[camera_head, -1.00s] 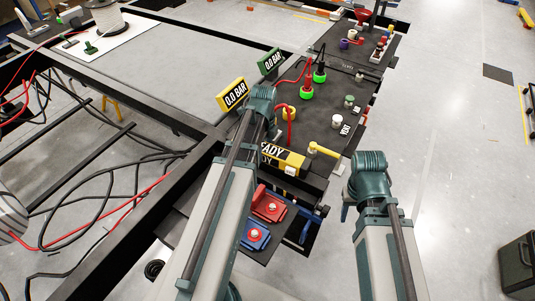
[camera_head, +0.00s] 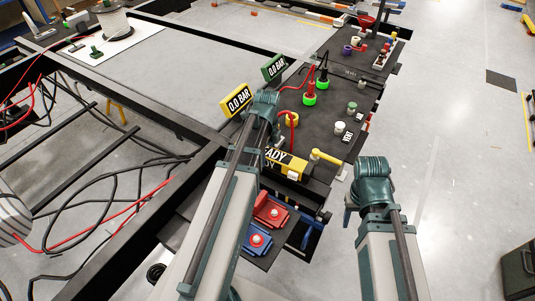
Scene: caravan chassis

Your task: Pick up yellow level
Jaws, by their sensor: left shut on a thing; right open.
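A yellow block with black "READY" lettering (camera_head: 287,165) lies at the near end of the dark board, partly covered by my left arm. A yellow bar-shaped handle (camera_head: 327,157) stands at its right end. I cannot tell which of these is the yellow level. My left gripper (camera_head: 274,136) is over the board beside the block, largely hidden behind its own wrist. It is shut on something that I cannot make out. My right gripper (camera_head: 349,203) is open over the floor, right of the board and apart from it. Its fingers are mostly hidden.
Yellow (camera_head: 236,99) and green (camera_head: 273,66) "0.0 BAR" displays stand left of the board (camera_head: 330,127). Red (camera_head: 271,212) and blue (camera_head: 257,239) parts lie nearer. Open floor is right.

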